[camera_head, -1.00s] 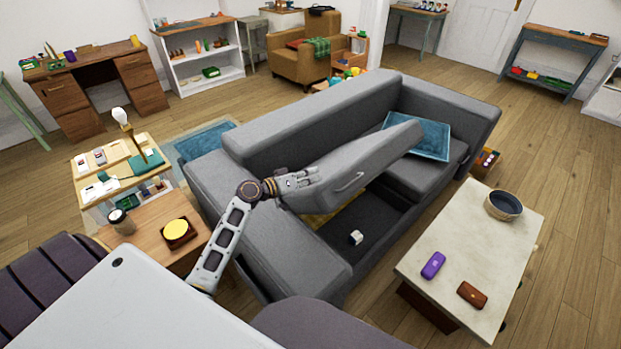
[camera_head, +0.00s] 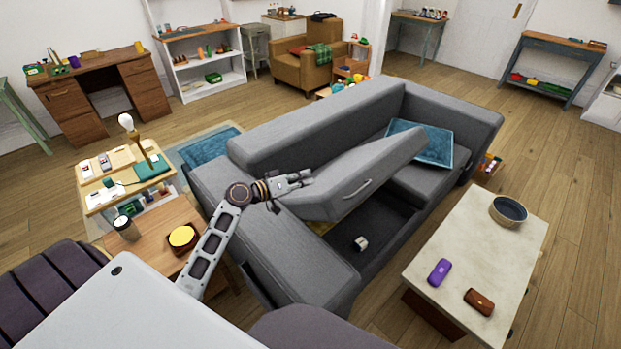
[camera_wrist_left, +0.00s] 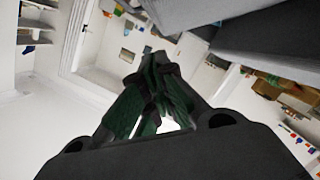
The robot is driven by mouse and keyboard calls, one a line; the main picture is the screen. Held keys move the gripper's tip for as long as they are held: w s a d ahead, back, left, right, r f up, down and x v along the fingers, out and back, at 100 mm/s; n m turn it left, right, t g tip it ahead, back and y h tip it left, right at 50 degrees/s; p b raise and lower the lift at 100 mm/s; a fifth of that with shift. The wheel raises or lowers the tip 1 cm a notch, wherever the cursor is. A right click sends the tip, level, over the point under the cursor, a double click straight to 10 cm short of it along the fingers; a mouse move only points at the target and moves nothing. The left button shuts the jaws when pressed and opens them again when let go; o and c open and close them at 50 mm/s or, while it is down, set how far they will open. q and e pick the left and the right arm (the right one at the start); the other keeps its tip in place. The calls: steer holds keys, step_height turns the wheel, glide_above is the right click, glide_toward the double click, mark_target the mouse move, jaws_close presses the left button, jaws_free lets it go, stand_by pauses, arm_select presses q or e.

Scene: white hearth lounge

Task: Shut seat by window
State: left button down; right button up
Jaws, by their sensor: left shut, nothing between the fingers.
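The grey sofa (camera_head: 300,128) stands in the middle of the head view. Its near seat (camera_head: 352,182) is raised and tilted, with a pull handle (camera_head: 354,190) on its front edge. Below it the dark storage space (camera_head: 365,238) is open and holds a small white object (camera_head: 360,243). My left gripper (camera_head: 305,178) is shut and empty, at the left end of the raised seat; I cannot tell whether it touches it. In the left wrist view its fingers (camera_wrist_left: 158,85) are together, with grey surfaces at upper right. My right gripper is not in view.
A coffee table (camera_head: 478,255) with a bowl (camera_head: 508,211), a purple case (camera_head: 438,272) and a brown case (camera_head: 479,301) stands right of the sofa. A blue cushion (camera_head: 430,146) lies on the far seat. A wooden side table (camera_head: 160,218) stands left of the sofa arm.

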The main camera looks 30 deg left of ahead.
arm_select(q)
steer(key=v, duration=0.5)
steer(key=shift+s+a+r+b, duration=0.1)
steer(key=shift+s+a+b, duration=0.05)
steer(key=shift+s+b, duration=0.25)
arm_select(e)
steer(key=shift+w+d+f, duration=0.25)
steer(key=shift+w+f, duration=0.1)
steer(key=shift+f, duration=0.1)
arm_select(q)
steer(key=shift+w+r, duration=0.1)
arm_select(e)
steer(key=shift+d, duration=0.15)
